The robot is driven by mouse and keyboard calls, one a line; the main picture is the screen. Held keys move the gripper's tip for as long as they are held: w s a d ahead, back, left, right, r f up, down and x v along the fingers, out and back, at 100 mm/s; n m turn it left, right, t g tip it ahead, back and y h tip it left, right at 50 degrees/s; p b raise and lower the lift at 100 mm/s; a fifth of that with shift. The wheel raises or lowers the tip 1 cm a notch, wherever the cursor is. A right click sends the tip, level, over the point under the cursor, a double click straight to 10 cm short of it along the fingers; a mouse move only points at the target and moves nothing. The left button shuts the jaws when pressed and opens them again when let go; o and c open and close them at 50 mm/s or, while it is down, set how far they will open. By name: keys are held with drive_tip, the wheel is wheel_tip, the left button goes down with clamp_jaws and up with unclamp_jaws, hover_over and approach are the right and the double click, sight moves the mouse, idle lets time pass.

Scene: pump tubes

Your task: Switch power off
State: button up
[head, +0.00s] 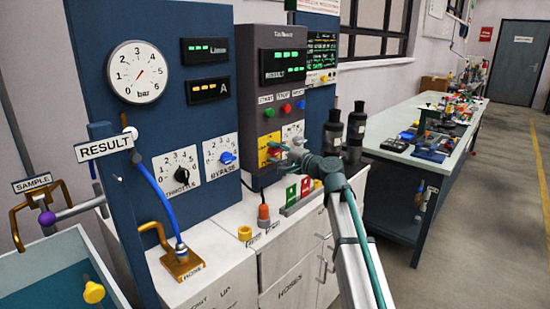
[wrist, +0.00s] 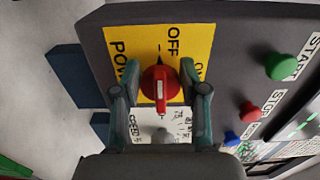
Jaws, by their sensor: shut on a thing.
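The red power knob (wrist: 158,84) sits on a yellow plate (wrist: 140,45) marked POWER, OFF and ON in the wrist view. My gripper (wrist: 160,80) has one finger on each side of the knob and is shut on it. A white line on the knob runs up and down in that view, and the word OFF is just above it. In the head view, my gripper (head: 284,150) reaches the yellow plate (head: 264,141) on the grey control panel (head: 254,95). It hides most of the knob there.
Green (wrist: 282,67) and red (wrist: 249,112) buttons lie to the right of the knob in the wrist view, with a blue one (wrist: 231,138) below. In the head view, black cylinders (head: 356,125) stand right of the panel, and an orange-topped plug (head: 263,212) stands below it.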

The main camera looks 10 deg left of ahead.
idle(0.4)
drive_tip(key=o, duration=1.1)
drive_tip(key=shift+d, duration=0.1)
drive_tip(key=v, duration=1.2)
